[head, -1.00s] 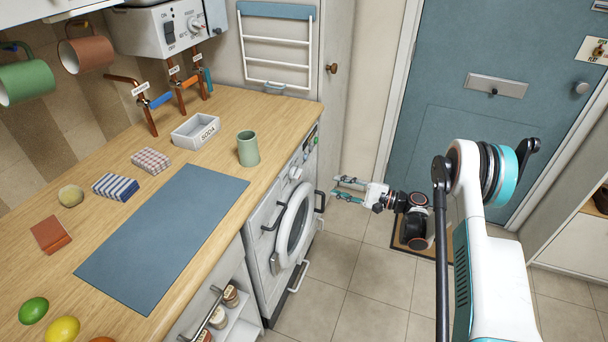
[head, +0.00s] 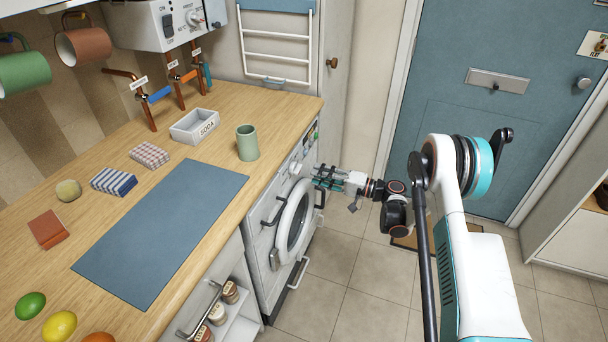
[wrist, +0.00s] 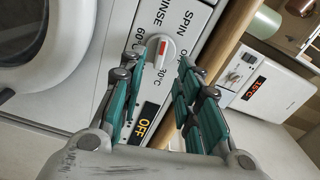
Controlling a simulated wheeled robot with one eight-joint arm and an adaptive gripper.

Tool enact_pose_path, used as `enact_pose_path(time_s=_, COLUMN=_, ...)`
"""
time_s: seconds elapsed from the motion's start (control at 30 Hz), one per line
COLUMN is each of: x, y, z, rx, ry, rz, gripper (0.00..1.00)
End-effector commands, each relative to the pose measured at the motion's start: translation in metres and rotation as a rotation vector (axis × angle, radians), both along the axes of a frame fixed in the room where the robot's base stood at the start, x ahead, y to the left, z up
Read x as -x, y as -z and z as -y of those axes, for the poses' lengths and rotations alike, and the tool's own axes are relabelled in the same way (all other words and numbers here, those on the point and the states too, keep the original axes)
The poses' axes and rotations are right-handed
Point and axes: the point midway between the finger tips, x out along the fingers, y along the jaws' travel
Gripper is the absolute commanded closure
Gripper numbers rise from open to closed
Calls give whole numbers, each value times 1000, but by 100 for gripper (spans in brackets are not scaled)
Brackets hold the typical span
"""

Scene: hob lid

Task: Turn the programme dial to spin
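The programme dial (wrist: 159,50) is a white round knob with a red mark on the washing machine's (head: 262,238) front panel. In the wrist view the labels RINSE, 60°C, 30°C, SPIN and part of OFF stand around it, and a display (wrist: 145,123) reads OFF. My gripper (wrist: 163,65) is open, with teal-padded fingers spread and the dial showing between their tips. I cannot tell if the fingers touch it. In the head view my gripper (head: 316,177) is in front of the panel, just right of the dial (head: 295,168).
The round door (head: 293,222) and its handles lie below the panel. The wooden worktop (head: 285,112) overhangs the machine, with a green cup (head: 247,143) near its edge. The tiled floor (head: 345,270) is clear in front.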

Motion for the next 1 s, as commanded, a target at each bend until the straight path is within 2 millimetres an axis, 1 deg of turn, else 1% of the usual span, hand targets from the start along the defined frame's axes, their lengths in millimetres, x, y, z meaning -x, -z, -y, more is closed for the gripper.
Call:
enact_pose_path(time_s=0.03, x=-3, y=2, z=-11, rx=0, ry=-4, rz=0, gripper=69)
enact_pose_path(time_s=0.1, x=-8, y=2, z=-22, rx=0, ry=-3, rz=0, gripper=69)
enact_pose_path(time_s=0.3, x=-17, y=1, z=-48, rx=0, ry=-2, rz=-1, gripper=69)
enact_pose_path(time_s=0.5, x=-21, y=0, z=-58, rx=0, ry=0, rz=-1, gripper=69)
enact_pose_path(time_s=0.77, x=-21, y=0, z=-59, rx=0, ry=0, rz=-1, gripper=69)
enact_pose_path(time_s=0.87, x=-21, y=0, z=-59, rx=0, ry=0, rz=-1, gripper=90)
enact_pose_path(time_s=0.9, x=-21, y=0, z=-59, rx=0, ry=0, rz=-1, gripper=99)
enact_pose_path(time_s=1.0, x=-21, y=0, z=-58, rx=0, ry=0, rz=-1, gripper=100)
